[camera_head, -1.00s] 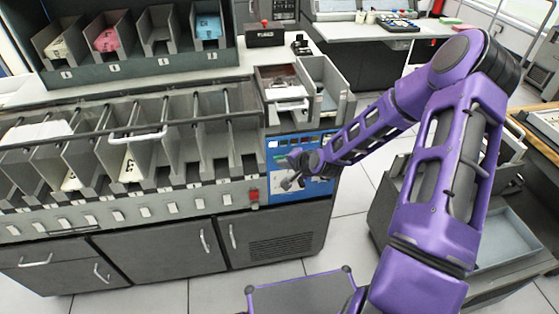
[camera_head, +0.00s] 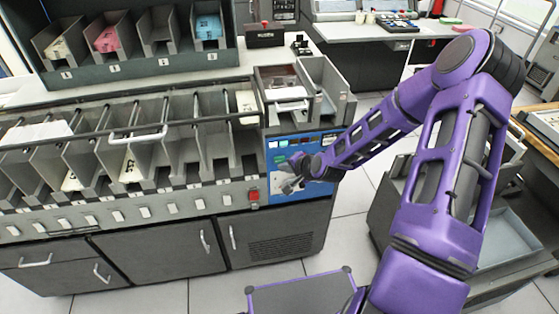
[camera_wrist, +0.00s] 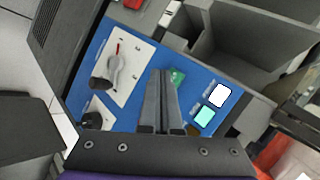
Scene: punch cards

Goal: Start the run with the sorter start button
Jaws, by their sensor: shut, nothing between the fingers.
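The blue control panel (camera_head: 330,146) is on the right end of the sorter front. In the wrist view the panel (camera_wrist: 147,38) carries a green button (camera_wrist: 178,76), which I take for the start button. My gripper (camera_wrist: 167,74) is shut and empty, its fingertips pointing at the panel just beside the green button and partly covering it. I cannot tell whether they touch it. In the head view my gripper (camera_head: 283,178) is in front of the panel, and the green button (camera_head: 280,159) shows above it.
A white lamp (camera_wrist: 220,96) and a cyan lamp (camera_wrist: 205,116) are lit beside the green button. A rotary knob (camera_wrist: 115,67) stands out from a white plate. Card pockets (camera_head: 220,145) line the sorter. Open floor (camera_head: 345,240) lies between the machines.

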